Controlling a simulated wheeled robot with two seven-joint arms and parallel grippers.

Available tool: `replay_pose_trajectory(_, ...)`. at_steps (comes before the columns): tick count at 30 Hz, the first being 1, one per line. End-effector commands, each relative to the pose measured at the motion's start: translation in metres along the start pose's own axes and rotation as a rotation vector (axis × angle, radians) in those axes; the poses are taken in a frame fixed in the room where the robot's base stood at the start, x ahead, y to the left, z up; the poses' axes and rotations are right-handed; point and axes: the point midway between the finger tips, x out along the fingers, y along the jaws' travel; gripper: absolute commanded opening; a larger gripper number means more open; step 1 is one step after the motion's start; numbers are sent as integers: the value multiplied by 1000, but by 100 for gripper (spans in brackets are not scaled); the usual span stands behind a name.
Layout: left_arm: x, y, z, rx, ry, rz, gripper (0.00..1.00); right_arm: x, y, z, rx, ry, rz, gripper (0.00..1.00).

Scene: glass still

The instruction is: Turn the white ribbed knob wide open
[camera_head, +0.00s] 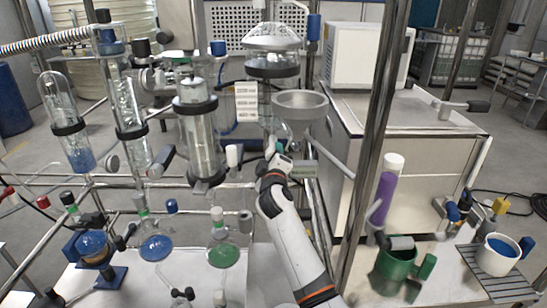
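A small white cylindrical knob (234,155) stands on the glass still, just below and right of the clear jacketed vessel (203,140). It looks like the white ribbed knob, but its ribs are too small to make out. My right arm reaches up from the bottom centre, and my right gripper (272,152) is among the still's fittings, a little right of this knob and apart from it in the picture. The fingers are small and mixed with the fittings behind, so their opening cannot be read. My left gripper is not in view.
A grey funnel bowl (300,104) is above and right of my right gripper. An upright metal post (372,150) stands farther right. Round flasks with blue and green liquid (223,255) hang low left. A green cup (393,268) and a white bucket (497,255) stand at right.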

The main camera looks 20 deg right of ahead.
Motion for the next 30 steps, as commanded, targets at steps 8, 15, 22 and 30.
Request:
replay_pose_trajectory(8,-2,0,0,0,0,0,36,0,-1,0,-13,0,-1,52)
replay_pose_trajectory(15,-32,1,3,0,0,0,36,0,-6,2,-303,1,0,52)
replay_pose_trajectory(22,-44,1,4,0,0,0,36,0,-1,0,-520,1,0,52)
replay_pose_trajectory(30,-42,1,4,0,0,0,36,0,1,-1,-528,0,-1,52)
